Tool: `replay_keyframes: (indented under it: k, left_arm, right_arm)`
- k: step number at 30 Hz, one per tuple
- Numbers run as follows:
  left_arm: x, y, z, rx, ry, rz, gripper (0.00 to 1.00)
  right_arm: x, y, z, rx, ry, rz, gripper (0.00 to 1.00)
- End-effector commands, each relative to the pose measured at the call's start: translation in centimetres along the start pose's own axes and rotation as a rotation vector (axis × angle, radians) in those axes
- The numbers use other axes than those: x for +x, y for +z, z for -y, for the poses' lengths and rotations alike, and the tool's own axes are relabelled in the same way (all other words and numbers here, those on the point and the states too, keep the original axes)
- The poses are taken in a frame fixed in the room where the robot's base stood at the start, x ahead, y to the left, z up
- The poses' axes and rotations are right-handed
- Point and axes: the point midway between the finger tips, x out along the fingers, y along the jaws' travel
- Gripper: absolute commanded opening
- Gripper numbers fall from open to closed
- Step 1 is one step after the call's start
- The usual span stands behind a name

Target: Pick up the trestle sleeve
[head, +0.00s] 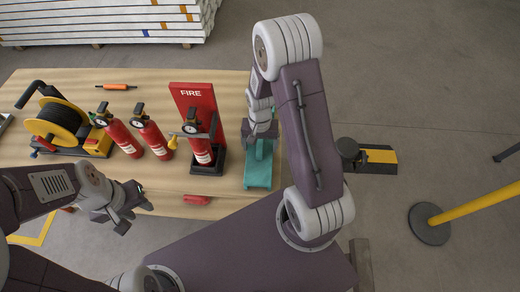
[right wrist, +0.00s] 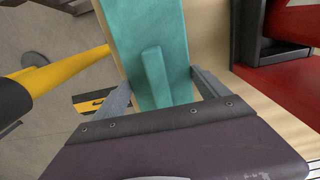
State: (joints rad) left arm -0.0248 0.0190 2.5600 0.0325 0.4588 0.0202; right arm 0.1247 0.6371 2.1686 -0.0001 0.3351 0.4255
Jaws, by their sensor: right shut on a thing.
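The trestle sleeve (head: 258,168) is a teal piece with a raised rib, at the right end of the wooden table. My right gripper (head: 260,136) reaches down onto it from above and is shut on it. In the right wrist view the teal sleeve (right wrist: 150,32) runs up between the two grey fingers, with its rib in the middle. The fingertips' exact contact is partly hidden. My left gripper (head: 128,208) hangs empty near the table's front left edge, with its fingers apart.
Left of the sleeve stand a red fire stand (head: 190,98) with an extinguisher, two more extinguishers (head: 122,138) and a yellow cable reel (head: 62,122). A yellow post (head: 470,205) and a black-and-yellow floor piece (head: 378,157) are off the table's right end.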

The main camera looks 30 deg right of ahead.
Motion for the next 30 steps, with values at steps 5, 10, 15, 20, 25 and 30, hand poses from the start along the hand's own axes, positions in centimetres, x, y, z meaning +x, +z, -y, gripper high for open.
replay_keyframes:
  k: [5, 10, 15, 20, 25, 30]
  left_arm:
    - [0.0, 0.0, 0.0, 0.0, 0.0, 0.0, 0.36]
    - [-0.1, 0.0, 0.0, 0.0, 0.0, 0.0, 0.36]
    - [0.0, 0.0, 0.0, 0.0, 0.0, 0.0, 0.36]
    - [0.0, 0.0, 0.0, 0.0, 0.0, 0.0, 0.36]
    - [0.0, 0.0, 0.0, 0.0, 0.0, 0.0, 0.36]
    - [0.0, 0.0, 0.0, 0.0, 0.0, 0.0, 0.36]
  right_arm:
    - [-0.3, 0.0, 0.0, 0.0, 0.0, 0.0, 0.44]
    - [-2.4, -0.1, 0.0, 0.0, -0.002, -0.004, 0.44]
    - [-5.2, -0.6, -1.8, 0.008, -0.001, -0.003, 0.44]
    - [-7.3, -1.5, -5.3, 0.008, -0.001, -0.004, 0.44]
    - [-9.3, -2.3, -8.6, 0.005, 0.0, -0.003, 0.44]
    - [-10.6, -2.8, -10.6, 0.003, 0.0, -0.001, 0.44]
